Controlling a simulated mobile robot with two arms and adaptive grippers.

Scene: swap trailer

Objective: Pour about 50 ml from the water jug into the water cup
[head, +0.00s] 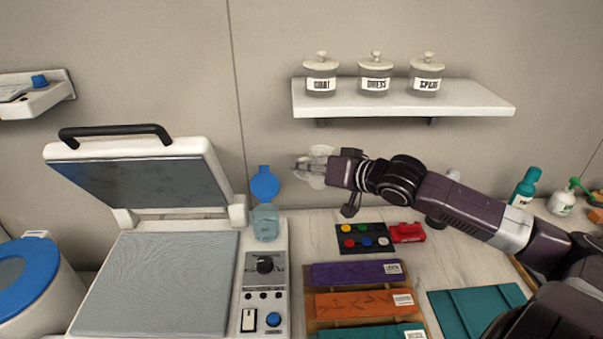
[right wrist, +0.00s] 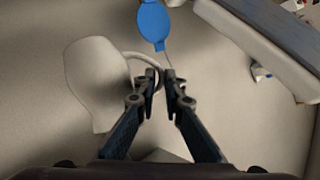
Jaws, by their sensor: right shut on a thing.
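My right gripper (head: 325,170) reaches in from the right above the counter and is shut on the handle of a pale, see-through jug (head: 318,181). In the right wrist view the jug (right wrist: 93,75) is left of the fingertips (right wrist: 163,88), with its curved handle between them. The jug is in the air; its tilt and water level are hard to tell. A light-blue see-through cup (head: 265,223) with a raised blue lid stands on the press's right panel, below and left of the jug. The blue lid (right wrist: 153,22) also shows in the right wrist view. My left gripper is not in view.
An open press (head: 165,270) fills the left counter. A wall shelf (head: 400,102) with labelled jars hangs above my right arm. A palette (head: 364,238), a red item (head: 407,232) and coloured slabs (head: 358,272) lie below it. Bottles (head: 524,188) stand far right.

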